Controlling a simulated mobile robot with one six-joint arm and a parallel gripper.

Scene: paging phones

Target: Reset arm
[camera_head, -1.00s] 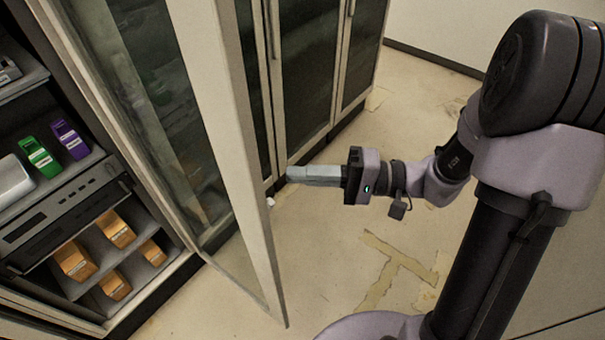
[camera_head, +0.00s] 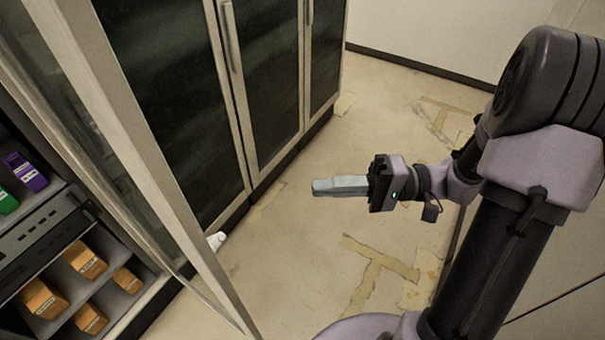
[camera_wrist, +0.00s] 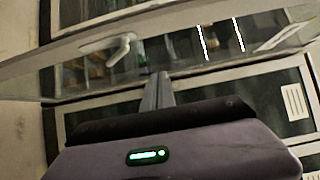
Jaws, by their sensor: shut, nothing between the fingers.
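My gripper (camera_head: 322,187) is shut and empty. In the head view it points left and hangs over the bare floor, clear of the open cabinet door. In the wrist view its closed fingers (camera_wrist: 158,92) point toward the glass door, with the pale door frame crossing the picture. My arm comes in from the right side of the head view.
An open glass door (camera_head: 150,160) stands at the left. A cabinet there holds orange boxes (camera_head: 42,298), a purple box (camera_head: 27,172) and a green box (camera_head: 6,201). Closed dark-glass cabinets (camera_head: 270,75) stand behind. A small white object (camera_head: 216,240) shows beside the door. The middle floor is clear.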

